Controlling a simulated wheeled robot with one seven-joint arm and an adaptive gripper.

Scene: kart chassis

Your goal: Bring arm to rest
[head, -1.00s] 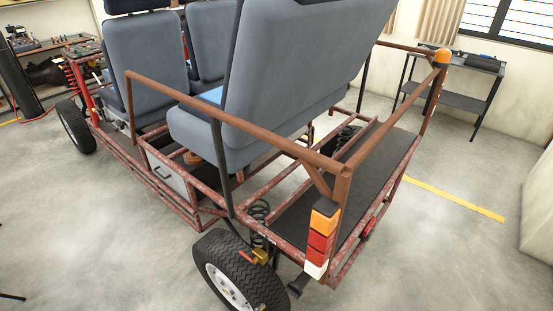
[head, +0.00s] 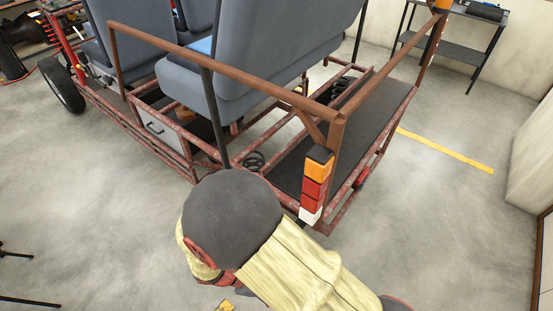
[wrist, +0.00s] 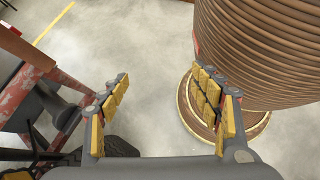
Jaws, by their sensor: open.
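My arm (head: 265,245) shows in the head view at the bottom middle, a dark grey joint and a pale yellow cover in front of the kart's rear corner. It hides the rear wheel there. My gripper (wrist: 160,78) shows in the wrist view with its two yellow-padded fingers wide apart and nothing between them. Bare floor lies beyond the gap. The rusty red kart frame (head: 235,75) with grey seats (head: 270,60) fills the upper middle of the head view. Part of the frame (wrist: 22,100) is left of the fingers in the wrist view.
A large brown ribbed spool (wrist: 260,50) on a round base stands close behind the right finger in the wrist view. A tail light (head: 317,185) is on the kart's rear corner. A dark shelf stand (head: 445,45) is at the back wall. Floor at right is clear.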

